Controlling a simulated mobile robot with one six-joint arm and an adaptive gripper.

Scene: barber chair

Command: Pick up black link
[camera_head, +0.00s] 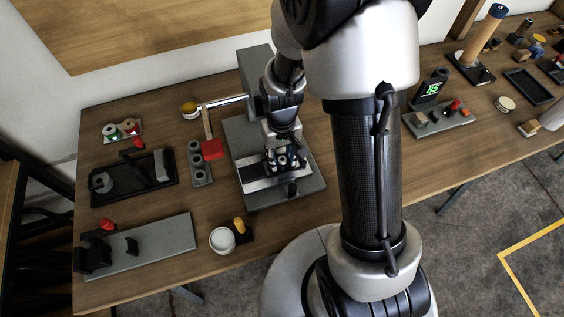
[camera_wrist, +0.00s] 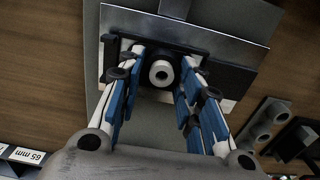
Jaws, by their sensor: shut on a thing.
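My gripper (camera_head: 283,160) is over the silver plate (camera_head: 262,181) of the grey fixture (camera_head: 244,133) in the head view. In the wrist view my gripper (camera_wrist: 162,60) has its blue-padded fingers closed around a dark piece, which looks like the black link (camera_wrist: 160,46). A pale ring-shaped end (camera_wrist: 162,73) shows between the fingers. The fingers hide much of the piece, and I cannot tell whether it still touches the fixture.
A red-handled lever (camera_head: 211,149) and a grey block with holes (camera_head: 198,164) stand left of the fixture. A black tray (camera_head: 130,188), a grey board (camera_head: 160,245) and a white round container (camera_head: 222,240) lie further left. Bare table lies between them.

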